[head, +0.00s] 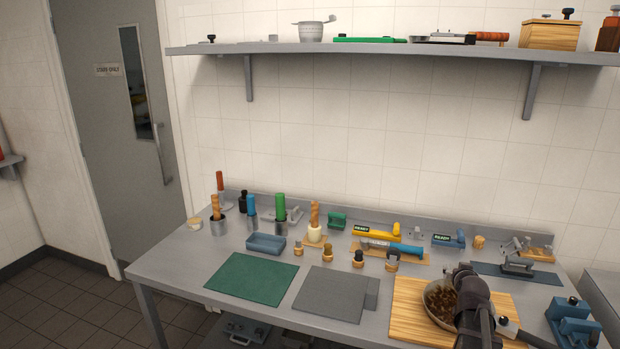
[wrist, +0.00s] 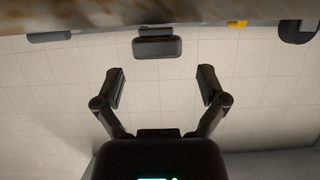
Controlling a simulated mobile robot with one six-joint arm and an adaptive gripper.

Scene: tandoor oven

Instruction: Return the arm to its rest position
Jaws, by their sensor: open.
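My gripper (wrist: 160,86) shows in the wrist view with its two dark fingers spread wide apart and nothing between them. Tiled wall lies behind the fingers. In the head view my dark arm (head: 472,298) stands at the lower right, in front of the wooden board (head: 408,300) and partly over a pan (head: 436,318) with brown contents. I cannot tell from the head view whether the arm touches the pan. The arm hides part of the board and pan.
The steel table (head: 180,262) holds a green mat (head: 252,279), a grey mat (head: 328,292), a blue tray (head: 266,244) and several handled tools along the back. A blue device (head: 572,322) stands right of the arm. A loaded wall shelf (head: 390,50) hangs above.

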